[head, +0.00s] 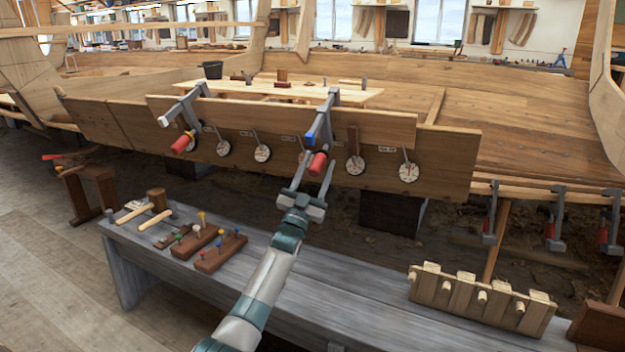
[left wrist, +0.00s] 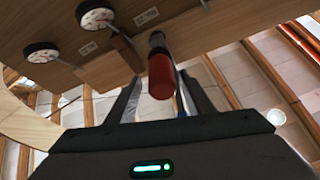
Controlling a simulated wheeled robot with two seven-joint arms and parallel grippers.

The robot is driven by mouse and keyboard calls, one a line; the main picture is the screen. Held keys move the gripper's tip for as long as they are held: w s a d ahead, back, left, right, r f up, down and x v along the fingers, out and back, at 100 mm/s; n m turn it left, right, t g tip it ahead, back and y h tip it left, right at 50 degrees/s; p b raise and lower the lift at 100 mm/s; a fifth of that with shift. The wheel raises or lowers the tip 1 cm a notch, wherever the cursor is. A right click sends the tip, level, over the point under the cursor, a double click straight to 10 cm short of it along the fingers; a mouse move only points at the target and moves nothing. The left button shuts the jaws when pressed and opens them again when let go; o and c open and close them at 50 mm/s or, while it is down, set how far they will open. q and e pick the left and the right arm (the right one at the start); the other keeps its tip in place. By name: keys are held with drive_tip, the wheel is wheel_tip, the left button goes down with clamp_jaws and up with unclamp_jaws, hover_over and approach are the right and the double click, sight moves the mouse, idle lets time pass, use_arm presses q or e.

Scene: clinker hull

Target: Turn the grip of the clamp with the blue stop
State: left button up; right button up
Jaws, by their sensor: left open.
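The clamp with the blue stop (head: 313,130) hangs over the plank edge near the middle of the head view. Its red grip (head: 318,163) points down toward me. My left gripper (head: 308,178) is open just below, with its fingers on either side of the grip. In the left wrist view the red grip (left wrist: 161,76) shows between the two open fingers (left wrist: 157,98); I cannot tell whether they touch it. My right gripper is not in view.
Several round dials (head: 262,153) are fixed along the hull plank (head: 440,165). A grey bench (head: 330,300) below carries a mallet (head: 156,199), blocks with coloured pins (head: 220,252) and a wooden peg rack (head: 480,299). More clamps (head: 556,220) hang at right.

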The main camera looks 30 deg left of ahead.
use_arm(q)
drive_tip(key=v, duration=1.7)
drive_tip(key=shift+f, duration=0.2)
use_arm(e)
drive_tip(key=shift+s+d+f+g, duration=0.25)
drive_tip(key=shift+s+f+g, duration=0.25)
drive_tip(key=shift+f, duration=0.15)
use_arm(q)
drive_tip(key=shift+s+p, duration=0.1)
drive_tip(key=shift+p, duration=0.2)
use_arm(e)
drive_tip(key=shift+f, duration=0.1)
